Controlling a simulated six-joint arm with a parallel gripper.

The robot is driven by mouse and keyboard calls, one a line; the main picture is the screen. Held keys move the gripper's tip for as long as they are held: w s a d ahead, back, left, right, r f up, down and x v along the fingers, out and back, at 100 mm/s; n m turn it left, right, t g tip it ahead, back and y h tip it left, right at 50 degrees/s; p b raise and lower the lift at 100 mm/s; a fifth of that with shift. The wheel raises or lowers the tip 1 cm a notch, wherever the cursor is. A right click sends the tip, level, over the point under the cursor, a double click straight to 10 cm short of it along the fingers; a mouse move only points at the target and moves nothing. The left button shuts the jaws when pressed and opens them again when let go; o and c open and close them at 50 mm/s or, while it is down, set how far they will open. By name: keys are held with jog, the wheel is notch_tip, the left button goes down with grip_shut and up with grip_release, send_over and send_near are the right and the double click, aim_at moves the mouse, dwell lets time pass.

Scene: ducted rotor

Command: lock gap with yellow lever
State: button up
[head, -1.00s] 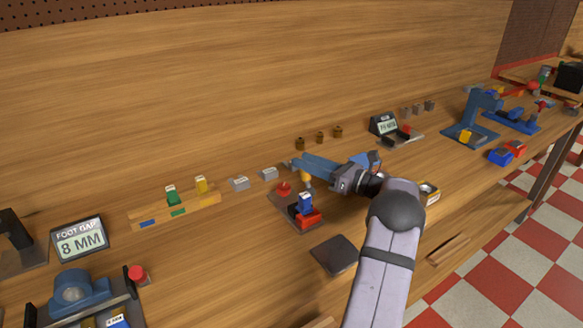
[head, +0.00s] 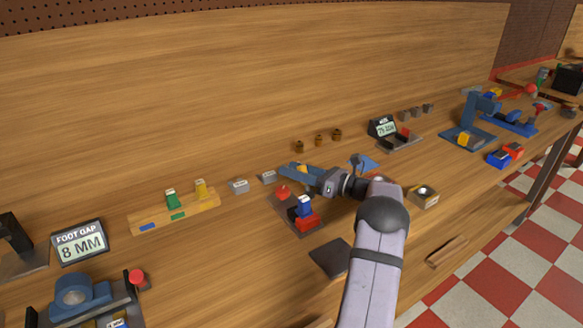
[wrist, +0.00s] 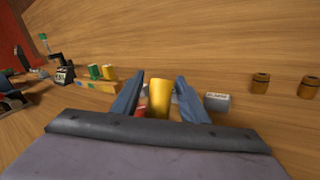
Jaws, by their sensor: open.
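The yellow lever (wrist: 160,98) stands upright between the two blue fingers of my gripper (wrist: 160,79) in the wrist view. The fingers are apart, and I see small gaps on both sides of the lever. In the head view my gripper (head: 290,171) hangs over the back of a small dark fixture (head: 289,215) and mostly hides the lever. The fixture carries a red knob (head: 283,191), a blue block (head: 304,206) and a red block (head: 308,222). A bit of red also shows beside the lever in the wrist view.
A wooden rack (head: 150,222) with a green and a yellow piece stands to the left. Grey blocks (head: 239,186) and brass cylinders (head: 318,140) line the back. A dark pad (head: 328,258) lies in front. A "FOOT GAP 8 MM" display (head: 80,243) stands at far left.

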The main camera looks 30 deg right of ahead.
jog(key=shift+w+a, duration=0.3)
jog(key=shift+w, duration=0.15)
grip_shut()
jog(key=shift+s+n+t+b, duration=0.3)
jog(key=shift+t+b, duration=0.1)
jog(key=shift+b, duration=0.6)
jog(key=shift+s+r+y, duration=0.15)
jog(key=shift+r+y, duration=0.15)
jog(key=shift+r, duration=0.05)
grip_release()
jog(key=shift+r, duration=0.1)
